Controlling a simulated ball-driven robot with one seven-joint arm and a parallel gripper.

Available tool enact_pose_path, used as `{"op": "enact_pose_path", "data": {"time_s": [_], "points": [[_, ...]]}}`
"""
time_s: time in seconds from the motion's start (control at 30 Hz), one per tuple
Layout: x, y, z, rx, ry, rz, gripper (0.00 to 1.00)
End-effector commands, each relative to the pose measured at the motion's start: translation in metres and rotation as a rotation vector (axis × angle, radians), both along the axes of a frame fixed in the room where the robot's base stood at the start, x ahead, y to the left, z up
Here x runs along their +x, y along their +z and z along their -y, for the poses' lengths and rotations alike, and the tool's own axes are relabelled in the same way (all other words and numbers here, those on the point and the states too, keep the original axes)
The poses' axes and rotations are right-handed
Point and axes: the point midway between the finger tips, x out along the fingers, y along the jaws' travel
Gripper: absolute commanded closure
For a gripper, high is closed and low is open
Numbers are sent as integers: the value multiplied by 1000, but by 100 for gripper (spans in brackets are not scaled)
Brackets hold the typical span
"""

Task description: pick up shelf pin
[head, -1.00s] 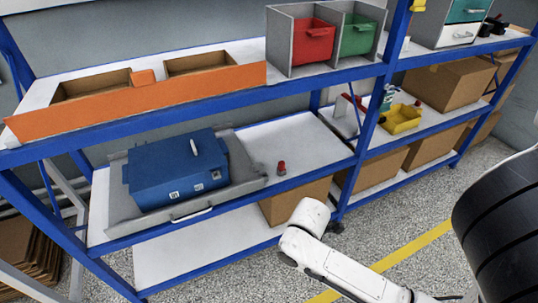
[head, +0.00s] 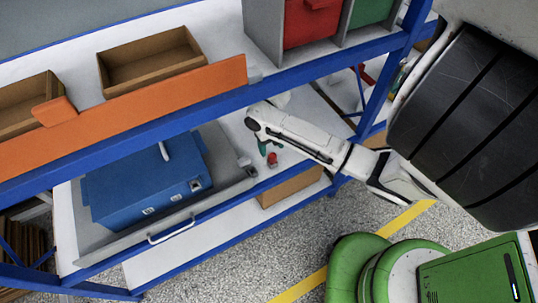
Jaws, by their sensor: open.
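A small red piece (head: 272,160), which I take to be the shelf pin, stands on the white lower shelf, right of the blue box. It is too small for me to make out its detail. My white arm reaches in from the right under the upper shelf's blue beam. My gripper (head: 268,147) shows only as small dark parts just above the red piece. It is open, and nothing shows between its fingers. I cannot tell whether it touches the red piece.
The blue box (head: 150,185) sits in a grey tray with a handle (head: 181,231) on the left. The blue beam (head: 200,117) and orange panel (head: 150,105) pass above. A cardboard box (head: 290,187) is below. A green rounded machine (head: 395,270) stands on the floor.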

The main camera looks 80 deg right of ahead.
Motion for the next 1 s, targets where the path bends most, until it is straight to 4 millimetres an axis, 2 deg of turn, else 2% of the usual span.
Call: {"op": "enact_pose_path", "data": {"time_s": [0.53,0.87,1.0], "points": [[-2,-65,4,2,-2,-1,40],[-2,-69,5,0,-2,0,41],[-2,-69,5,0,-2,0,55]]}}
